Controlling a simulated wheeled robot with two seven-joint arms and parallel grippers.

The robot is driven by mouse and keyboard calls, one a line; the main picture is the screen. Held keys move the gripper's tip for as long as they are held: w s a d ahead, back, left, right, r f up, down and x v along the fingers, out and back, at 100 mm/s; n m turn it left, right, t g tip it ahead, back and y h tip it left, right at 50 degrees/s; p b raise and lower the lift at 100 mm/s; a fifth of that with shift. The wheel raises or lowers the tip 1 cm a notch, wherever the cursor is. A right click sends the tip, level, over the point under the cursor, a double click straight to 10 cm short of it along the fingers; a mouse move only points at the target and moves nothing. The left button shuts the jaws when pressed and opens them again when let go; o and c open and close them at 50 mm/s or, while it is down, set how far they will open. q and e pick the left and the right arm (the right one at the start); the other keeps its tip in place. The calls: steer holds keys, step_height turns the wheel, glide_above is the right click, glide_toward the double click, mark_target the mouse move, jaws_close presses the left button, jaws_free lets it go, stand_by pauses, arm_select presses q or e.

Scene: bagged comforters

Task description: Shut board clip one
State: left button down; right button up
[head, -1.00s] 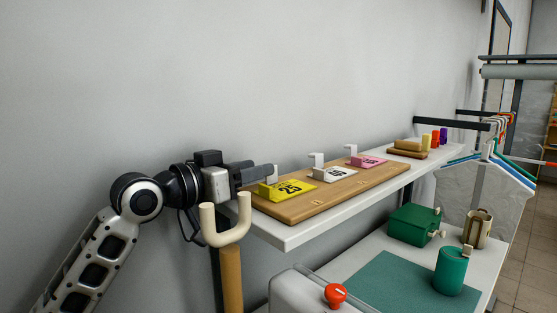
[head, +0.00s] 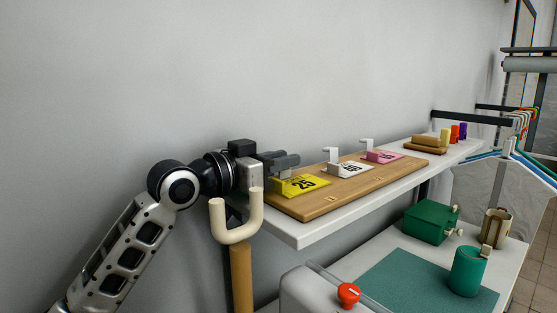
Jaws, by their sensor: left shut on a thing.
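The wooden board (head: 312,205) lies on the white upper shelf. Board clip one is at its near left end, by the yellow tag marked 25 (head: 302,185). My left gripper (head: 290,160) is at this clip, just above and behind the yellow tag. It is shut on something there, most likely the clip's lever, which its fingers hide. Two other white clips stand raised behind the white tag (head: 352,169) and the pink tag (head: 384,156). My right gripper is out of view.
A cream two-pronged fork on a wooden post (head: 236,236) stands in front of my left gripper. The wall is close behind. A green box (head: 430,224), a green canister (head: 467,271) and a red knob (head: 348,294) are lower right. Hangers hang far right.

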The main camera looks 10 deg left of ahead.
arm_select(q)
steer(key=shift+s+d+r+m, duration=0.1)
steer(key=shift+m, duration=0.8)
steer(key=c, duration=1.3)
jaws_free()
